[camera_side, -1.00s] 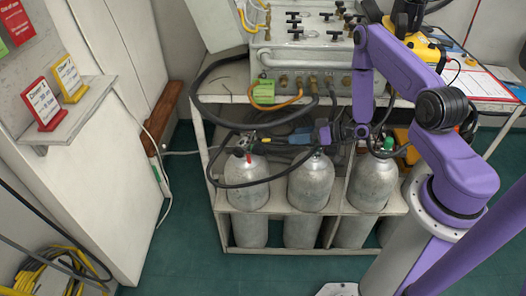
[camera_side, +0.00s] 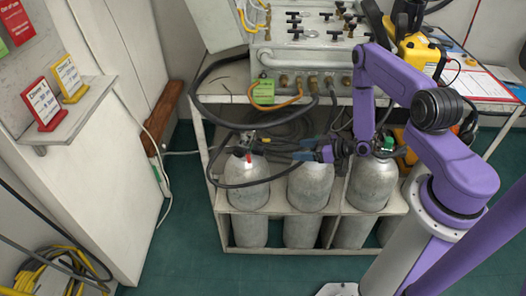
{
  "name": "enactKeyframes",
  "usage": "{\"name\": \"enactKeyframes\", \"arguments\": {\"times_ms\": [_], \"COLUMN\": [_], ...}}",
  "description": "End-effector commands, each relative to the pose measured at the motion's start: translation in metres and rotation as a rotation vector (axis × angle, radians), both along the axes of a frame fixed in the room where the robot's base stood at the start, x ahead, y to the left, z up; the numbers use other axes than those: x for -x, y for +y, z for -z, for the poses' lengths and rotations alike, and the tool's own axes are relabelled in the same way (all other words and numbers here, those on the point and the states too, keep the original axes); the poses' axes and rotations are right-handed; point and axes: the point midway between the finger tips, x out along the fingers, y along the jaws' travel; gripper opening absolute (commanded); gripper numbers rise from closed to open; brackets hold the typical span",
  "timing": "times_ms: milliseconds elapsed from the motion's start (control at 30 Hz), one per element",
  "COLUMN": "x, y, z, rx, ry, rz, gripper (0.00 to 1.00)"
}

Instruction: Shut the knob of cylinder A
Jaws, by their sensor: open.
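Several grey gas cylinders stand in a white rack: a left one (camera_side: 247,195), a middle one (camera_side: 311,188) and a right one (camera_side: 373,186). The left cylinder has a small red part (camera_side: 248,157) at its valve; a green part (camera_side: 388,144) shows by the right cylinder's top. I cannot tell which is cylinder A. My gripper (camera_side: 298,156) is open, pointing left, at about the height of the cylinder tops. In the picture it lies over the top of the middle cylinder, right of the left cylinder's valve. The middle cylinder's valve and knob are hidden or too small to tell.
A black hose (camera_side: 211,150) loops around the left cylinder's top, and more hoses lie behind my gripper. The panel (camera_side: 305,50) with several black knobs stands above. The white rack frame (camera_side: 222,205) surrounds the cylinders. Green floor (camera_side: 180,235) is clear at left.

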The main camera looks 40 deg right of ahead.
Motion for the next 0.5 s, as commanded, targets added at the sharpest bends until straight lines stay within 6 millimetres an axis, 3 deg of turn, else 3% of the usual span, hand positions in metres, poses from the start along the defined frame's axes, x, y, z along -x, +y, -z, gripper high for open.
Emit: {"name": "enactKeyframes", "arguments": {"times_ms": [500], "x": [-0.078], "y": [0.038], "z": [0.035], "rx": [0.000], "ry": [-0.003], "rz": [-0.007], "gripper": [0.69]}}
